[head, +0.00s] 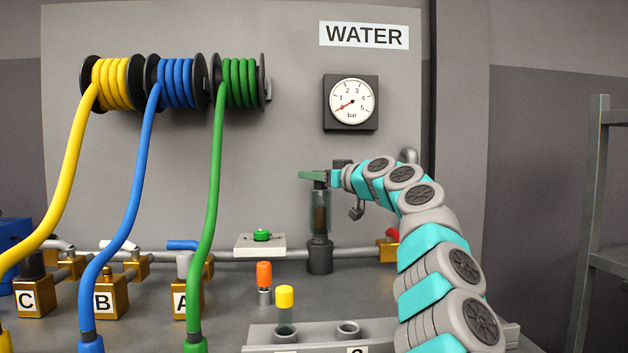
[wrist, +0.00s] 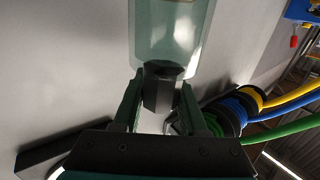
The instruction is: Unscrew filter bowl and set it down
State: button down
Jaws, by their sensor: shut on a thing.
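The filter bowl (head: 320,213) is a clear, dark-tinted cylinder with something brownish inside. It stands upright on a dark round base (head: 320,259) on the pipe in the head view. My gripper (head: 316,176) is at its top end, with green fingers. In the wrist view the clear bowl (wrist: 172,30) fills the upper middle. Its dark end knob (wrist: 160,86) is between the fingers of my gripper (wrist: 161,99), which is shut on it. The bowl's threads are not visible, so I cannot tell how far it is turned.
A yellow-capped cartridge (head: 285,308) stands in the front rack beside an empty socket (head: 348,328). An orange-capped cartridge (head: 264,276) stands behind it. A green button (head: 262,235) is left of the bowl. A gauge (head: 351,102) hangs above; hoses and valves fill the left.

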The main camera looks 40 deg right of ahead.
jog(key=shift+r, duration=0.1)
dwell(0.3)
jog(key=shift+a+r, duration=0.3)
jog(key=shift+r, duration=0.45)
jog(key=shift+d+r, duration=0.25)
jog(key=shift+r, duration=0.2)
notch_tip(320, 180, up, 2)
jog(key=shift+r, duration=1.45)
